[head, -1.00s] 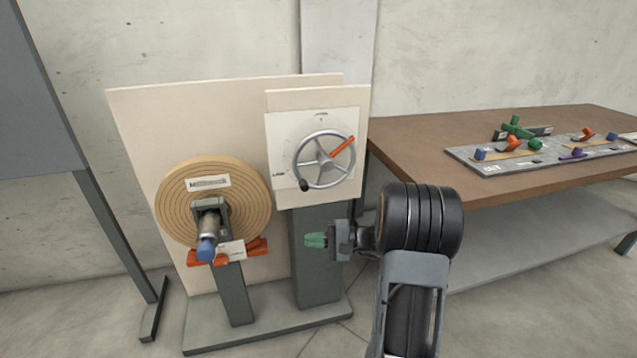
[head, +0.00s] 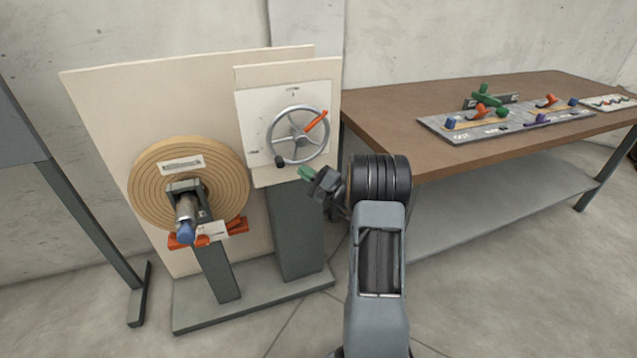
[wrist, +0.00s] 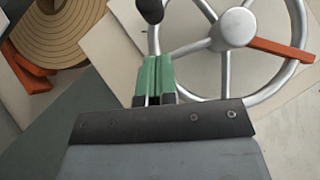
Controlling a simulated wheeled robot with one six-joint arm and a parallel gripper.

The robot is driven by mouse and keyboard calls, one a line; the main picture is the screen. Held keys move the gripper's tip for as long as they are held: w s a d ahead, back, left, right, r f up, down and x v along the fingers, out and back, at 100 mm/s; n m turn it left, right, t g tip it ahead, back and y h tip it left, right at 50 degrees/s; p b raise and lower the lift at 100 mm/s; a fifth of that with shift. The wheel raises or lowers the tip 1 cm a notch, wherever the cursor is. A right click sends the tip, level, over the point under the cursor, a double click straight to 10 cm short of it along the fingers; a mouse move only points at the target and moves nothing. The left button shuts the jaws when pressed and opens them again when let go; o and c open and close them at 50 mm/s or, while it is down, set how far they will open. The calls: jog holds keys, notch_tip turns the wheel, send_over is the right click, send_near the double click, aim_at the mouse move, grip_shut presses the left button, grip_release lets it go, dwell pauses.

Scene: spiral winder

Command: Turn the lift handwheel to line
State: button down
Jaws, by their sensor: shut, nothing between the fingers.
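The lift handwheel (head: 298,136) is a silver spoked wheel on a white-faced panel (head: 255,97). One spoke carries an orange pointer (head: 316,121) aimed to the upper right. A black knob (head: 280,162) sits at the wheel's lower left rim. Small printed marks stand at the top and left of the panel; their words are too small to read. My gripper (head: 304,172), with green fingertips, is shut and empty just below the wheel's lower rim. In the wrist view the wheel (wrist: 233,28) fills the top, the green fingertips (wrist: 155,75) are together, and the black knob (wrist: 150,10) is just above them.
A tan spiral roll (head: 150,180) with a blue-ended spindle and orange clamps stands left of the wheel on a grey base (head: 190,318). A brown table (head: 400,140) with trays of coloured parts is at the right. Open floor lies below.

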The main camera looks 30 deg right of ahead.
jog(key=shift+w+a+r, duration=0.15)
jog(key=shift+a+r, duration=0.35)
jog(key=shift+a, duration=0.35)
jog(key=shift+w+a+r, duration=0.15)
jog(key=shift+a+r, duration=0.3)
jog(key=shift+a, duration=0.4)
